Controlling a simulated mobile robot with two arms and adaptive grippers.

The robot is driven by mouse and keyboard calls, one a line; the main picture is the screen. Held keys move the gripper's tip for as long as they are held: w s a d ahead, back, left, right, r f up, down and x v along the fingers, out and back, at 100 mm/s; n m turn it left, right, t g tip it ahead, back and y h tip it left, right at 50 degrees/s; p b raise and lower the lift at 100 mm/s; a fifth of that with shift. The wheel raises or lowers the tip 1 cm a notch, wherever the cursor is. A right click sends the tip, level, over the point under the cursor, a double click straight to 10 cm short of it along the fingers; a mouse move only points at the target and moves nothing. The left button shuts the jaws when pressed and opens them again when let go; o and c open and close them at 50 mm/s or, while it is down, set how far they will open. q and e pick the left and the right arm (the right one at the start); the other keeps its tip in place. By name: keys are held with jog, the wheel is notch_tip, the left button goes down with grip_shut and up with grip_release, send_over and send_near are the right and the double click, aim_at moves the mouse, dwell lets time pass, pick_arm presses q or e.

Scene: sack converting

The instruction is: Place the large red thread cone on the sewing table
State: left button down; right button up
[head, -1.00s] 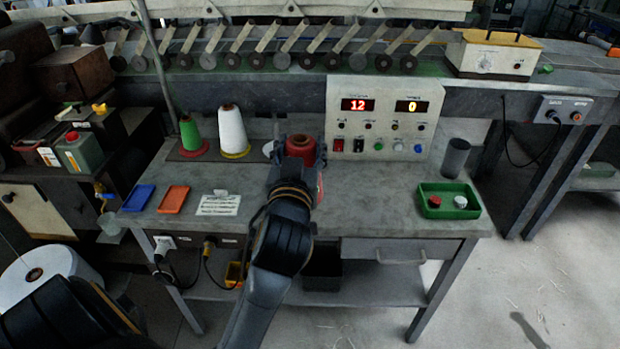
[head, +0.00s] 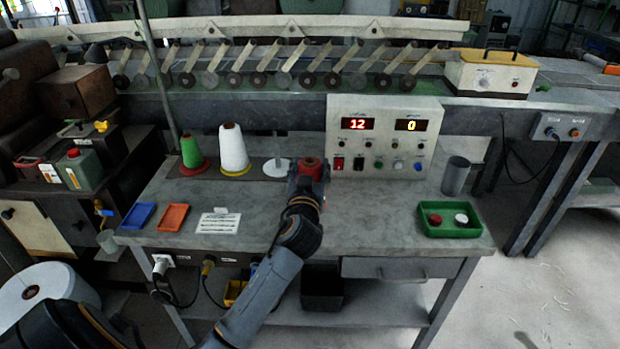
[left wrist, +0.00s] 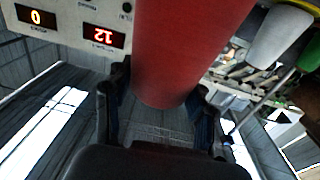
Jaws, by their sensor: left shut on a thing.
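The large red thread cone (head: 313,169) is at the back middle of the grey sewing table (head: 370,215), just in front of the control panel's left edge. My left gripper (head: 308,181) is shut on it from the front. The cone also fills the top middle of the left wrist view (left wrist: 188,45), between the two dark fingers of my left gripper (left wrist: 162,98). The cone's base is hidden in the head view, so I cannot tell whether it touches the table. My right gripper is not in view.
A white disc with a spindle (head: 277,168) stands just left of the cone. White (head: 233,150) and green (head: 191,152) cones stand farther left. The control panel (head: 384,140) is behind. A green tray (head: 449,220) and a dark cup (head: 455,176) are at right. The table's middle is clear.

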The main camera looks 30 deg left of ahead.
pick_arm(q)
notch_tip(320, 180, down, 3)
jog(key=shift+r, duration=0.15)
jog(key=shift+c, duration=2.3)
grip_release()
jog(key=shift+f, duration=0.25)
jog(key=shift+s, duration=0.1)
jog(key=shift+d+r, duration=0.1)
jog(key=b+v, duration=0.2)
jog(key=v, duration=1)
